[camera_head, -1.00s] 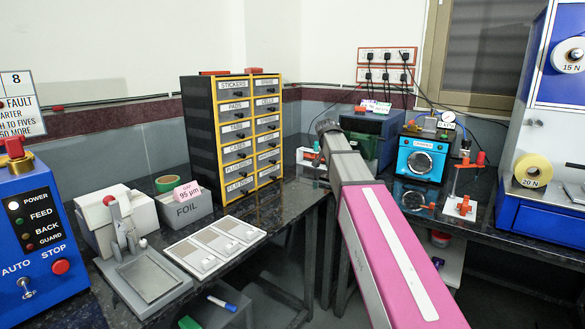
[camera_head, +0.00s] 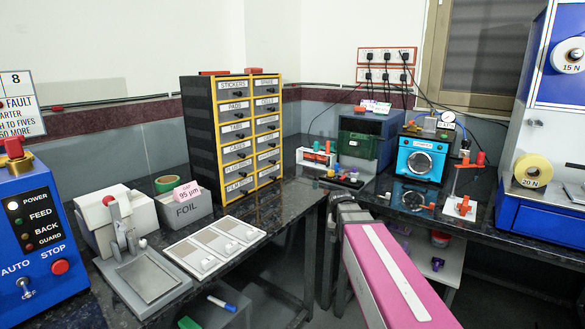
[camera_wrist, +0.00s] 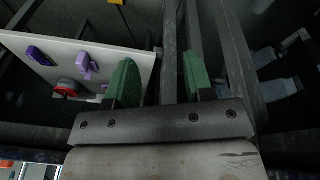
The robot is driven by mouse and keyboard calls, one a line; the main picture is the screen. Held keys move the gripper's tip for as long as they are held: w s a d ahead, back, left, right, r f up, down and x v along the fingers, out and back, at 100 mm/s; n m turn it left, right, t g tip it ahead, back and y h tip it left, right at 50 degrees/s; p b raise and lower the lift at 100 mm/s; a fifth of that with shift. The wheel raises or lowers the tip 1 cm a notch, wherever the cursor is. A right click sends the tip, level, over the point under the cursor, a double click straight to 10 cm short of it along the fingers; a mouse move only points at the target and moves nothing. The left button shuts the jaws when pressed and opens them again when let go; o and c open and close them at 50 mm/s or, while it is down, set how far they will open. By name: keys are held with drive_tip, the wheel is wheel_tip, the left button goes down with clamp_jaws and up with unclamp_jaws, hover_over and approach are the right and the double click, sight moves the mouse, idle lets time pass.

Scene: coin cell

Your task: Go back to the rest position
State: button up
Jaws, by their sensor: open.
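My gripper (camera_wrist: 162,78) shows in the wrist view with its two green fingers spread apart and nothing between them. Past the fingers are dark frame bars and a pale shelf board (camera_wrist: 75,60) with purple pieces and a red round part on it. In the head view my pink arm link runs up from the bottom right of centre, and a grey arm part bends down beyond it. The gripper itself is hidden in the head view, below the bench-top level.
The black bench (camera_head: 290,205) carries a drawer cabinet (camera_head: 235,140), a foil box (camera_head: 185,210), a tray (camera_head: 148,278) and a pale panel (camera_head: 215,247). A blue machine (camera_head: 422,158) and a small red-and-white stand (camera_head: 462,195) are at right. Legs and a low shelf (camera_head: 440,262) flank my arm.

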drive_tip(key=s+f+n+g+y, duration=0.1)
drive_tip(key=s+f+n+g, duration=0.1)
drive_tip(key=s+f, duration=0.9)
drive_tip(key=s, duration=0.4)
drive_tip(key=shift+n, duration=0.3)
drive_tip(key=shift+f, duration=0.1)
